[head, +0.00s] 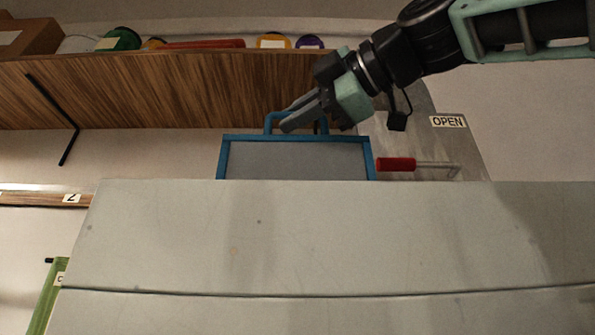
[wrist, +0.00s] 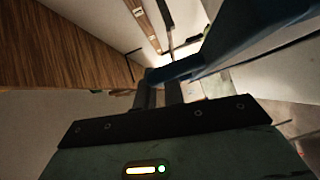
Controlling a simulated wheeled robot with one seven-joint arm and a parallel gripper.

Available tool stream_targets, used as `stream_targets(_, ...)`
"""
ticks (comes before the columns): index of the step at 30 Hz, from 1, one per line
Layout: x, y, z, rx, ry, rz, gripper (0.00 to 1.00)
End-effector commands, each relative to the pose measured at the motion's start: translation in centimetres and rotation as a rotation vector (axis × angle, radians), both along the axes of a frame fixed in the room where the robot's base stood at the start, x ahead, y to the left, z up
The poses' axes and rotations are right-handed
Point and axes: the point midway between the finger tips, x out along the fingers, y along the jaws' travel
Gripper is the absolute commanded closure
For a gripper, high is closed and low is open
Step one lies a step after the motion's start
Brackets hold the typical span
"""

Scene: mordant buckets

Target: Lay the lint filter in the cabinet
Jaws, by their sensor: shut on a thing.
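The lint filter (head: 295,159) is a flat grey panel in a blue frame with a blue handle on top. In the head view it stands upright, its lower edge hidden behind the top edge of the large pale cabinet (head: 290,235). My gripper (head: 290,120) is shut on the filter's handle from the upper right. In the wrist view the blue handle (wrist: 175,70) runs between the fingertips, and the frame spreads to the upper right. I cannot tell how far the filter reaches into the cabinet.
A wooden shelf (head: 150,90) with rolls and boxes on it hangs behind, above the filter. A red-handled lever (head: 396,164) sits just right of the filter, below an OPEN label (head: 448,121). A green object (head: 48,300) stands at the lower left.

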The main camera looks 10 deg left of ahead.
Motion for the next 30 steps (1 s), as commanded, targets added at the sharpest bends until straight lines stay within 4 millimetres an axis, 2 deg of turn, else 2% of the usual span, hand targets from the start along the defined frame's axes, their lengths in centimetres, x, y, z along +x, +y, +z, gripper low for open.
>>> stream_targets(30, 0.0, 0.0, -3.0, 0.002, -0.001, 0.0, 1.0)
